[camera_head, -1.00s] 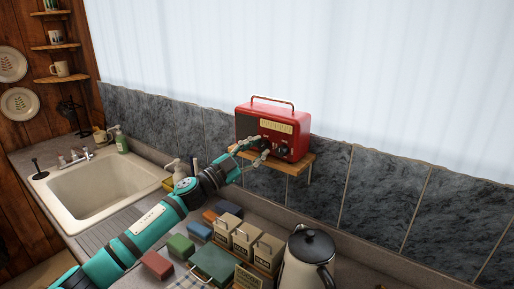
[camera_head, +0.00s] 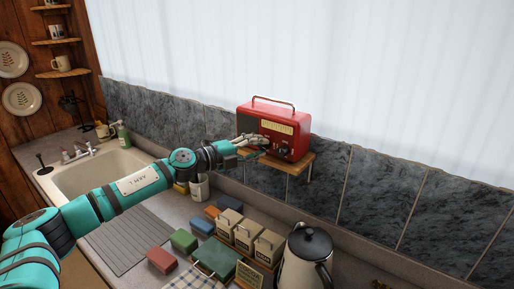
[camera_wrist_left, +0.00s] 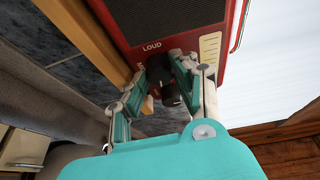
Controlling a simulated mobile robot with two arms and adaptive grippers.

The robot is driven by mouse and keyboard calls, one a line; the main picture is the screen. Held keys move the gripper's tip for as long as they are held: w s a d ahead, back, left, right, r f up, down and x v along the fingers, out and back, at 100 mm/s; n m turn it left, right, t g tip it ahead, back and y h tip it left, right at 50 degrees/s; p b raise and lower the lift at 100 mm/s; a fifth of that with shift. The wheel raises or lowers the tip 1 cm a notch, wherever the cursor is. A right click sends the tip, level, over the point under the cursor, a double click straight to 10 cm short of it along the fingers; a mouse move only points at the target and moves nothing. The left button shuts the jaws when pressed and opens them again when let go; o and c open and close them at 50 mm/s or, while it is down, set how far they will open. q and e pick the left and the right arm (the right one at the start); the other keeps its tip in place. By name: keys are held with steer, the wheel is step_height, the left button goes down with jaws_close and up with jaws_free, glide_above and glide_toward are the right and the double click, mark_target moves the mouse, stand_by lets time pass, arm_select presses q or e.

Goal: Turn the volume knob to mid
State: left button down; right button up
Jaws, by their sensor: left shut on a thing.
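A red radio (camera_head: 277,117) with a top handle stands on a small wooden shelf on the wall, its dial and dark knobs facing me. My left gripper (camera_head: 264,144) is at the lower front of the radio. In the left wrist view, the fingers of my left gripper (camera_wrist_left: 164,78) are closed around a dark knob (camera_wrist_left: 159,76) near the word LOUD on the radio front (camera_wrist_left: 152,45). Another dark knob (camera_wrist_left: 170,97) shows beside it. The fingers hide much of the held knob, and I cannot read its setting. My right gripper is not in view.
The wooden shelf (camera_head: 296,166) sits low against grey stone tiles. Below it, the counter holds pale labelled boxes (camera_head: 243,233), coloured blocks (camera_head: 184,240) and a kettle (camera_head: 305,262). A sink (camera_head: 95,170) is at the left. The space in front of the radio is otherwise clear.

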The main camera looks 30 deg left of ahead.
arm_select(q)
steer(key=m+y+b, duration=0.1)
steer(key=m+b, duration=0.2)
steer(key=b, duration=0.1)
steer(key=m+g+y+b, duration=0.1)
steer(key=m+y+b, duration=0.1)
steer(key=b, duration=0.3)
steer(key=m+y+b, duration=0.1)
steer(key=m+b, duration=0.3)
steer(key=shift+d+f+g+y, duration=0.1)
steer(key=shift+d+g+y, duration=0.2)
steer(key=shift+d, duration=0.05)
steer(key=shift+d+r+m+y+b, duration=0.1)
steer(key=shift+r+m+y+b, duration=0.1)
steer(key=shift+m+y+b, duration=1.4)
steer(key=shift+f+h+b, duration=0.1)
steer(key=shift+h+b, duration=0.4)
steer(key=shift+h, duration=0.1)
steer(key=c, duration=1.3)
jaws_free()
steer(key=shift+s, duration=0.1)
steer(key=shift+o, duration=1.4)
steer(key=shift+r, duration=0.2)
steer(key=v, duration=1.2)
